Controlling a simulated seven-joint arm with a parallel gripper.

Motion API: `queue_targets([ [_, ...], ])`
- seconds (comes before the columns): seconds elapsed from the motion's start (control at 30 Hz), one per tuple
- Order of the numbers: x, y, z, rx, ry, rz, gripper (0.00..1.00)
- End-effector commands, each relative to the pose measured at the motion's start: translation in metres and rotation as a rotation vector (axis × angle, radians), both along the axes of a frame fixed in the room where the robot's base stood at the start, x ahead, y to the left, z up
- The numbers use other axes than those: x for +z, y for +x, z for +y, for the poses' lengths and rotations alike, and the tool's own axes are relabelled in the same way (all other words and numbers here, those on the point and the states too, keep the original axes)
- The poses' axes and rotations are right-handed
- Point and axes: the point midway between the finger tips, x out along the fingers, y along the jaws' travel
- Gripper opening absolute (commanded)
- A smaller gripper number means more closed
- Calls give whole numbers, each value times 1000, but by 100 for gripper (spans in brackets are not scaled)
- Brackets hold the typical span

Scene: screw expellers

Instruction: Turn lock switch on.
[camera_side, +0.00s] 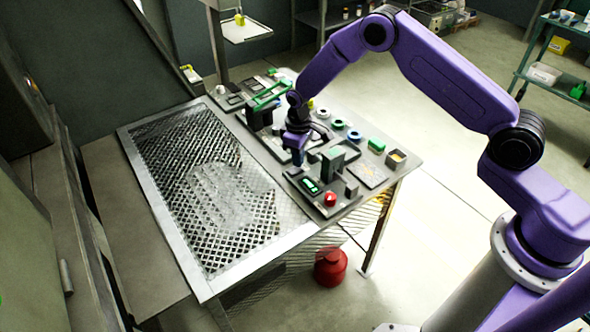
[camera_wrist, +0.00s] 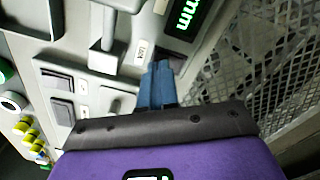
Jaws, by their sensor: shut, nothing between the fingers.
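In the wrist view, a small white label (camera_wrist: 143,52) that seems to read LOCK sits on the grey control panel (camera_wrist: 120,84). A dark piece (camera_wrist: 178,47) beside it, just past my fingertips, may be the lock switch; my fingers partly cover it, so its position cannot be told. My gripper (camera_wrist: 161,66) has its blue fingers together and empty, with the tips at or very close to the panel beside the label. In the side view my gripper (camera_side: 298,161) points down over the panel, near the green display (camera_side: 310,186). The switch cannot be made out there.
In the wrist view, a grey lever (camera_wrist: 104,40) stands left of the label and rocker switches (camera_wrist: 58,82) lie further left. The mesh plate (camera_side: 165,180) lies left.

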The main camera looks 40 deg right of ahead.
Motion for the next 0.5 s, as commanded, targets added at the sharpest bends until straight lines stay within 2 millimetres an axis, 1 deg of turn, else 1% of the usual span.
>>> queue_targets([
  [0.5,-7,0,0,0,0,0,0],
])
